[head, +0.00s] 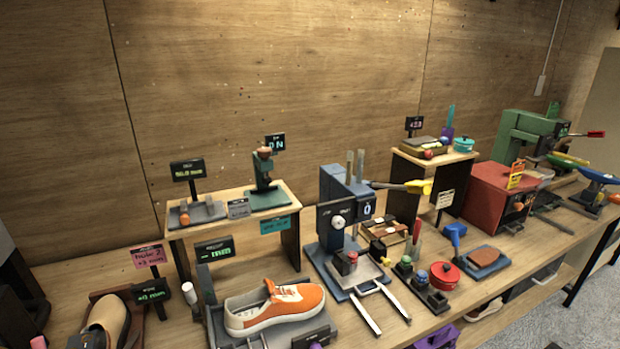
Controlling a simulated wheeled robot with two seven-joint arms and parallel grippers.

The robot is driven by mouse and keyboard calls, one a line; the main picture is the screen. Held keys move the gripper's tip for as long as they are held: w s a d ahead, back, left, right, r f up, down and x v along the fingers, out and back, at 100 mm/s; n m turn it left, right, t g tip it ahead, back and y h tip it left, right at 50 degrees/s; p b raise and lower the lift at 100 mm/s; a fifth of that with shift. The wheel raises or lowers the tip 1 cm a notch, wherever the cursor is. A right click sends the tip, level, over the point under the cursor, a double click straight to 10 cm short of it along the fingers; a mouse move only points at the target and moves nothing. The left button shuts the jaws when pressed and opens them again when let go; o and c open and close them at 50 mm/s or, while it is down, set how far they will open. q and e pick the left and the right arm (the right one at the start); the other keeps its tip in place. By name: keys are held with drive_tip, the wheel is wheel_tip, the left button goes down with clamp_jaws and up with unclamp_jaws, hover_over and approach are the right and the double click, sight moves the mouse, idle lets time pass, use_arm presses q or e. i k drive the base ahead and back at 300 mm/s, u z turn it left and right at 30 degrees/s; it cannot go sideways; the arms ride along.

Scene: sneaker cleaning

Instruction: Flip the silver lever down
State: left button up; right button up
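Two upright silver-grey bars (355,166) stand on top of the blue machine (338,195) near the middle of the bench; one of them may be the silver lever. A small grey device (197,212) with an orange knob sits on the left wooden riser, and I cannot tell whether it carries a lever. The blue machine has a round white dial and a red button (352,257) on its base. Two silver prongs (394,303) reach forward from that base. Neither of my grippers is in view.
An orange-and-white sneaker (275,308) lies on a stand in front of the left wooden riser (290,240). A red box (490,197), a red pot (444,275) and a green machine (525,135) crowd the right side. A yellow-tipped handle (418,187) sticks out right of the blue machine.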

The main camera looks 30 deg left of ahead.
sight(188, 289)
drive_tip(key=u, duration=2.1)
drive_tip(key=i, duration=0.1)
drive_tip(key=u, duration=0.3)
drive_tip(key=k, duration=1.35)
drive_tip(key=u, duration=0.6)
drive_tip(key=i, duration=0.7)
drive_tip(key=u, duration=0.1)
